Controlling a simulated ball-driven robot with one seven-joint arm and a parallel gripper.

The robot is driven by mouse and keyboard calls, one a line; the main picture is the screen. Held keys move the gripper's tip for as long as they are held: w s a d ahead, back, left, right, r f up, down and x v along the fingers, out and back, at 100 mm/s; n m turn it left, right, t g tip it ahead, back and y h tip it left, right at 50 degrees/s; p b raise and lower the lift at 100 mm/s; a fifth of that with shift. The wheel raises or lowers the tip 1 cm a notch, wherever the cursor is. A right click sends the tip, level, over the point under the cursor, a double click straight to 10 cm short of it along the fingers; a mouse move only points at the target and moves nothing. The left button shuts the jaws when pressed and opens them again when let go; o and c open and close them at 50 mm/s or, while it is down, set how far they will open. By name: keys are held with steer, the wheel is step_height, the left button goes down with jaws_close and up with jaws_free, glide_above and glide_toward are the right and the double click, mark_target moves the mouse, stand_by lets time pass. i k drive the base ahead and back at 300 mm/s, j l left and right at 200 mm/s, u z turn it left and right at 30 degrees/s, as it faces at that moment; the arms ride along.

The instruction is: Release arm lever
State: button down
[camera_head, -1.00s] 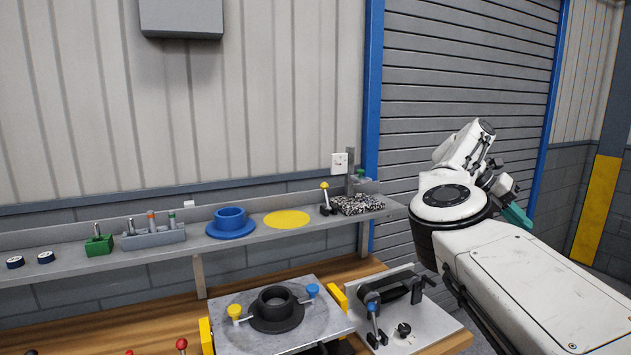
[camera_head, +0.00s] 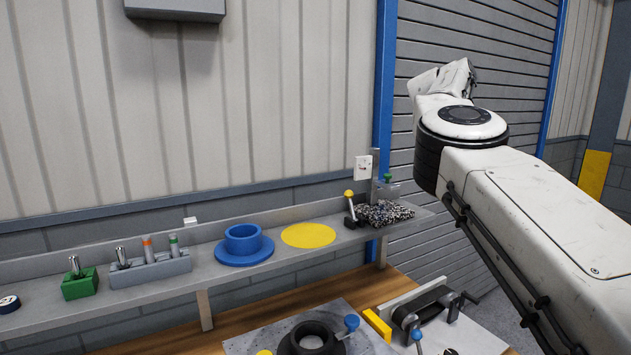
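Several ball-topped levers show. One with a blue ball (camera_head: 352,322) stands beside a black flanged ring (camera_head: 311,340) on a grey plate (camera_head: 252,342). Another blue ball (camera_head: 416,335) is by a black arm-like part (camera_head: 424,304) on the plate at the lower right. A lever with a yellow ball (camera_head: 349,194) stands on the shelf. I cannot tell which one is the arm lever. My arm is raised at the right, well apart from all of them. My gripper is hidden behind my arm's own links.
The grey shelf (camera_head: 212,290) holds a blue flanged ring (camera_head: 243,246), a yellow disc (camera_head: 308,235), a green block (camera_head: 80,284), a grey holder with pegs (camera_head: 151,270) and a speckled pad (camera_head: 384,213). A yellow block (camera_head: 377,324) stands between the plates. Wooden bench top (camera_head: 250,325) is bare behind them.

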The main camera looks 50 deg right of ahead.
mark_target(348, 195)
steer(key=i, duration=1.35)
